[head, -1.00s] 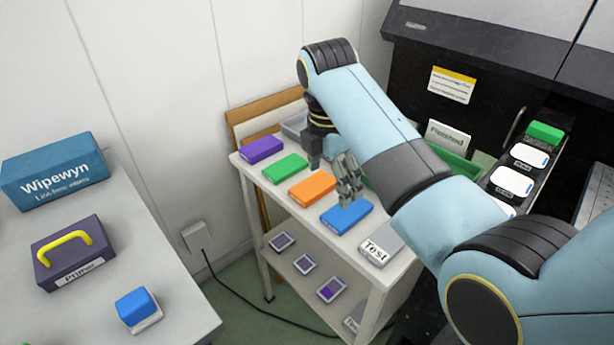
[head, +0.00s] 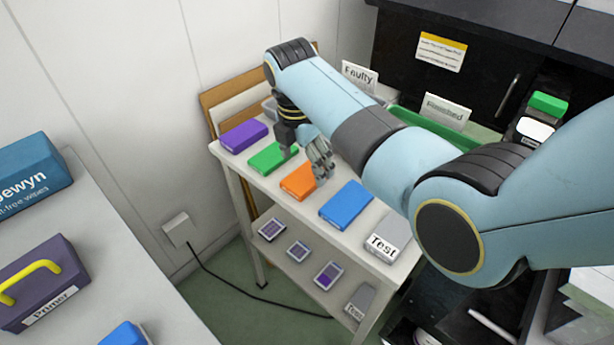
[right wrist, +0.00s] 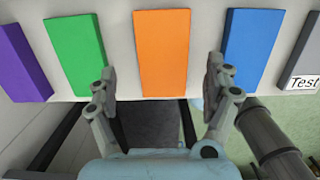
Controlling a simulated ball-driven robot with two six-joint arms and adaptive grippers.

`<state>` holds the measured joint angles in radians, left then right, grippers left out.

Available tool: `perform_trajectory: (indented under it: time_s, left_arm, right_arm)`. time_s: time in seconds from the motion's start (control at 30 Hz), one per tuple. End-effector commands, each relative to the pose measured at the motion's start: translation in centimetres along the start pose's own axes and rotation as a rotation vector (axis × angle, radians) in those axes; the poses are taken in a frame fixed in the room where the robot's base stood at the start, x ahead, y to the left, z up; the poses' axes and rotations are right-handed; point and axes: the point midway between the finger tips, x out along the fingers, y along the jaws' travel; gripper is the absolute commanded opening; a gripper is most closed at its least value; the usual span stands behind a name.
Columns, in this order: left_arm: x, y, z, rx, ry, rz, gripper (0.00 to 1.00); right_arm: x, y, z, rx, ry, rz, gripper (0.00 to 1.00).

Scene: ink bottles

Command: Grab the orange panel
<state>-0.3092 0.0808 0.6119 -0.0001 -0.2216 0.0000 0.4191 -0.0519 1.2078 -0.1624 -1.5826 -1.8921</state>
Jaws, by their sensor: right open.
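The orange panel (head: 297,183) lies flat on the top of a white shelf cart, between a green panel (head: 268,158) and a blue panel (head: 346,205). My right gripper (head: 322,173) is over the orange panel's right end in the head view and hides part of it. In the right wrist view the orange panel (right wrist: 162,52) stands out between and beyond the two fingertips of my open right gripper (right wrist: 160,85). The fingers hold nothing. My left gripper is in neither view.
A purple panel (head: 243,136) and a grey Test box (head: 386,240) are on the same cart top (head: 334,178). A lower shelf holds small purple-faced pieces (head: 328,275). A white table (head: 150,285) at left carries a purple Primer case (head: 40,285).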

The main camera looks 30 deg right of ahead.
Motion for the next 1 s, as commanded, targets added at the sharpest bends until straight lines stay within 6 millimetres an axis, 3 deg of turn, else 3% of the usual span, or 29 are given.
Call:
perform_trajectory:
  time_s: [0.2,0.47,0.9,1.0]
  left_arm:
    - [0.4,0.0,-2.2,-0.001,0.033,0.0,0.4]
    - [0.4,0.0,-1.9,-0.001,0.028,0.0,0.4]
    - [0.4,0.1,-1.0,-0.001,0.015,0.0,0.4]
    - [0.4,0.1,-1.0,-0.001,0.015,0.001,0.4]
  right_arm:
    - [3.0,-0.3,0.1,0.001,0.001,-0.002,0.85]
    - [3.2,-0.3,0.1,0.001,0.0,0.0,0.85]
    - [3.1,-0.3,0.1,0.001,0.0,0.0,0.27]
    - [3.1,-0.3,0.1,0.001,0.0,0.0,0.23]
